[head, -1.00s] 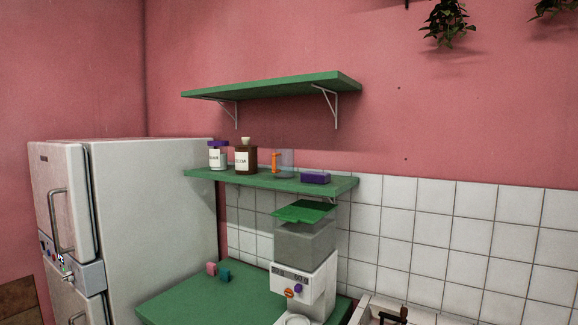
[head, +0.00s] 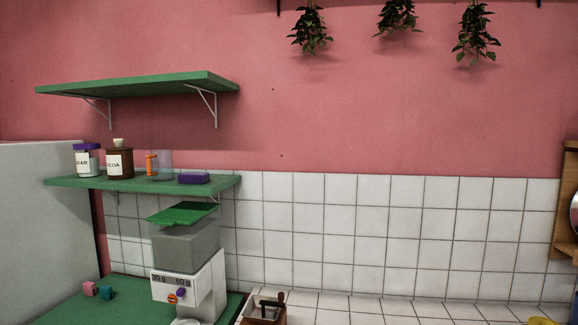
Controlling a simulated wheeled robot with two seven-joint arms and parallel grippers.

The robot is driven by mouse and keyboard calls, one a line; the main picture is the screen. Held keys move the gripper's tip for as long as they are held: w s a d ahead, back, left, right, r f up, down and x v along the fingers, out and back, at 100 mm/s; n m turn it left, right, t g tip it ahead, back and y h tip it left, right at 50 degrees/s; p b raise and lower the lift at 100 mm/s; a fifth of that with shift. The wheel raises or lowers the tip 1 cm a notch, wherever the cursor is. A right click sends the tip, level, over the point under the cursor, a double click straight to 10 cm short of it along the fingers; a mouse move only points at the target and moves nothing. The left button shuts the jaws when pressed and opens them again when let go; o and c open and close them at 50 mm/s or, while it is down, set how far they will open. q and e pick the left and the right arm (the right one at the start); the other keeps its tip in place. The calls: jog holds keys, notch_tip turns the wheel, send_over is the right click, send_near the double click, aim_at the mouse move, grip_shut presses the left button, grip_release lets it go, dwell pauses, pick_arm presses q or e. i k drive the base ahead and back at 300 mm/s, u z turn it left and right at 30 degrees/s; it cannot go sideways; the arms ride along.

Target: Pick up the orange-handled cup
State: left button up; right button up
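The orange-handled cup stands upright on the lower green shelf (head: 75,183) at the left. Its body (head: 165,163) looks clear, and its orange handle (head: 151,165) is on the left side. A brown labelled jar (head: 120,163) stands to its left and a purple box (head: 193,178) lies to its right. Neither of my grippers shows in the head view, so nothing is seen near the cup.
A jar with a purple lid (head: 87,162) stands at the shelf's left end. An upper green shelf (head: 140,86) hangs above. A white dispenser (head: 190,283) with a green lid (head: 186,213) stands below. A wooden grinder (head: 264,309) is at the bottom.

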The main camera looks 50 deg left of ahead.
aim_at(159, 164)
jog(key=z, duration=1.4)
jog(key=k, duration=2.8)
jog(key=u, duration=1.95)
